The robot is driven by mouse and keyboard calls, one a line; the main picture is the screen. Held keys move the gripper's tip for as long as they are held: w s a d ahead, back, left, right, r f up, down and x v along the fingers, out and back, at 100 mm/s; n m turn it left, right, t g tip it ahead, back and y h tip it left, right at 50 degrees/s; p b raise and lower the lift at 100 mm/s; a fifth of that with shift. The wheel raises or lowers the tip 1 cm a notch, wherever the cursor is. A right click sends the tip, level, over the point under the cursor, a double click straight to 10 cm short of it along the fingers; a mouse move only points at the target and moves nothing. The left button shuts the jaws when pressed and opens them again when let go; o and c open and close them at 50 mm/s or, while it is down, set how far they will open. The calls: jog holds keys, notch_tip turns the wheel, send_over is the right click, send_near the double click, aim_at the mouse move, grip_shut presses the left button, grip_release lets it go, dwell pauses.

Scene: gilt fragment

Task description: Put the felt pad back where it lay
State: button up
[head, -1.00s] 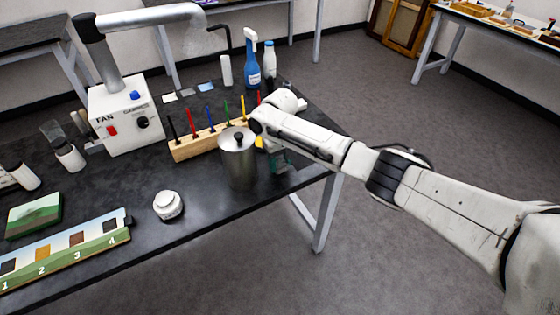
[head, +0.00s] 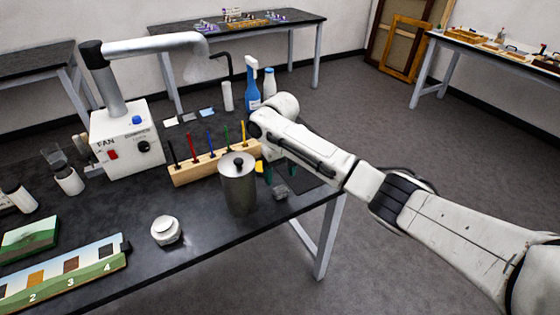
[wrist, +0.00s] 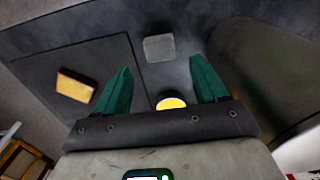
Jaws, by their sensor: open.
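A small grey block (head: 281,193), which looks like the felt pad, lies on the black bench near its front right edge. In the wrist view the grey pad (wrist: 158,47) lies flat beyond my fingertips, between their lines and apart from both. My gripper (head: 279,172) is just behind it, low over the bench, partly hidden by my wrist. In the wrist view the green fingers of my gripper (wrist: 160,75) are spread, with nothing held between them. A dark square mat (wrist: 105,55) lies to the left of the pad, with an orange-yellow block (wrist: 75,86) on it.
A lidded steel can (head: 238,190) stands close left of my gripper. A wooden rack (head: 200,170) with several coloured sticks is behind it. A yellow round thing (wrist: 171,103) shows near my palm. A white jar (head: 166,231) stands further left; bottles (head: 254,85) stand behind.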

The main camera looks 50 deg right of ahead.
aim_at(280, 189)
notch_tip(280, 189, up, 6)
jog(key=shift+f+b, duration=0.1)
jog(key=shift+b, duration=0.25)
dwell(0.4)
